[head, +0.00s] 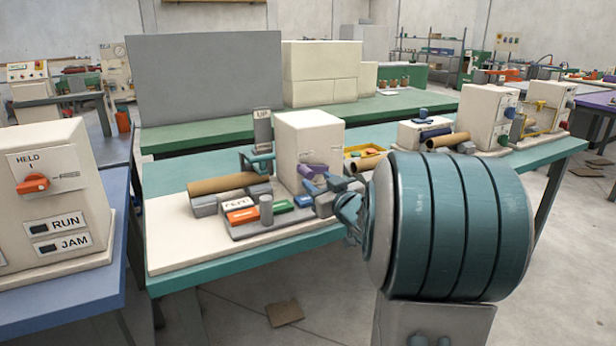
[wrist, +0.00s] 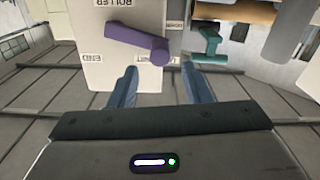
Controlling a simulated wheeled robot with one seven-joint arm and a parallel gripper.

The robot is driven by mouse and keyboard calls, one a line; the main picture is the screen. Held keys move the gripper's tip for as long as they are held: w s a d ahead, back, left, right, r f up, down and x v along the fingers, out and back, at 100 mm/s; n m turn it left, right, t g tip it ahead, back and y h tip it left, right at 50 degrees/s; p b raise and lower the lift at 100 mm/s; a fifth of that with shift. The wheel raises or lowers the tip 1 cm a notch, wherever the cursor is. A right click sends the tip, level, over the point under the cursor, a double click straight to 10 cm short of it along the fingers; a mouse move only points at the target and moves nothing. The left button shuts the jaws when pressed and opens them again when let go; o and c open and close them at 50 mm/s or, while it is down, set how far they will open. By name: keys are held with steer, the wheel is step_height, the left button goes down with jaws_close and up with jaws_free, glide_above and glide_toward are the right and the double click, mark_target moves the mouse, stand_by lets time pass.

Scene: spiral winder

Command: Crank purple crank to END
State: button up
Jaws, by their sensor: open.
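The purple crank (wrist: 138,42) is on the cream panel (wrist: 90,20) of a machine, in the wrist view's upper middle. Its bar slants from upper left to a rounded end at lower right. An upside-down END label (wrist: 89,58) is on the panel left of and below the crank; another label is partly hidden near the rounded end. My gripper (wrist: 160,78) is open and empty, its two blue fingers below the crank in the picture, apart from it. In the head view the purple crank (head: 306,171) shows small on the cream box, with my gripper (head: 335,185) close by.
A teal handle (wrist: 208,45) stands right of the crank in the wrist view. The teal table (head: 165,180) also holds a brown roll (head: 229,183), an orange button block (head: 242,216) and an UP post (head: 262,128). A yellow tray (head: 352,152) is behind.

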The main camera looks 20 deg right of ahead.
mark_target(310, 175)
steer(key=w, duration=0.6)
steer(key=shift+w+a+b, duration=0.1)
steer(key=shift+w+b, duration=0.1)
steer(key=shift+b, duration=0.1)
steer(key=shift+c, duration=0.3)
jaws_close()
